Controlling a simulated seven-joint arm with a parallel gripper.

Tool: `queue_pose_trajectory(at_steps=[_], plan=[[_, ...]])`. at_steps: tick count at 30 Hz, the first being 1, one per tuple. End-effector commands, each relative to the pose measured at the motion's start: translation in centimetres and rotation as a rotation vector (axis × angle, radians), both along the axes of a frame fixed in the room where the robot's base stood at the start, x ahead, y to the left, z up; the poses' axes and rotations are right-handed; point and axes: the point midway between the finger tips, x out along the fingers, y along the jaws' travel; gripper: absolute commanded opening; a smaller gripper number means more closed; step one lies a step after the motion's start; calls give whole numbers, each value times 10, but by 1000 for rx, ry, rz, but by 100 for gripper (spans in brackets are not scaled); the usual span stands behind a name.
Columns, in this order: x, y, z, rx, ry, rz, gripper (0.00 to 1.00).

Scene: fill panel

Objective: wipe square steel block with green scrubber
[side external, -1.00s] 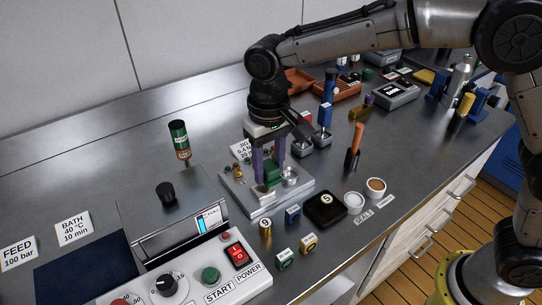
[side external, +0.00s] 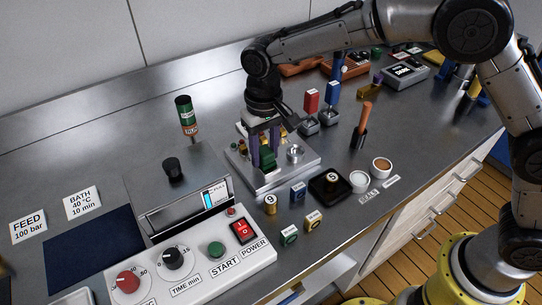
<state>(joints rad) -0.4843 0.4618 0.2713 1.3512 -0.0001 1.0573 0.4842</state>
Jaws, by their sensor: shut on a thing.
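My gripper (side external: 264,157) points straight down over a steel fixture plate (side external: 272,182) in the middle of the bench. Its two purple fingers are shut on the green scrubber (side external: 268,159), which shows between them low over the plate. The square steel block cannot be told apart clearly; the fingers and scrubber cover that part of the plate. Whether the scrubber touches steel there cannot be told.
On the plate, a round steel cup (side external: 295,154) stands right of my gripper, with small brass fittings at left. Red (side external: 311,98) and blue (side external: 333,94) handled tools stand behind. A control box (side external: 180,262), small labelled blocks and a black tray (side external: 329,186) are in front.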

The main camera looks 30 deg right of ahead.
Motion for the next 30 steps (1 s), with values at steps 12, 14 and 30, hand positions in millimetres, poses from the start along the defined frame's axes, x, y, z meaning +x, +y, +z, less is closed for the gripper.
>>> queue_pose_trajectory(at_steps=[12,14,30], plan=[[-8,0,-1,-1,2,2,0],[-13,0,0,-1,1,1,0],[-40,0,28,1,-2,0,0]])
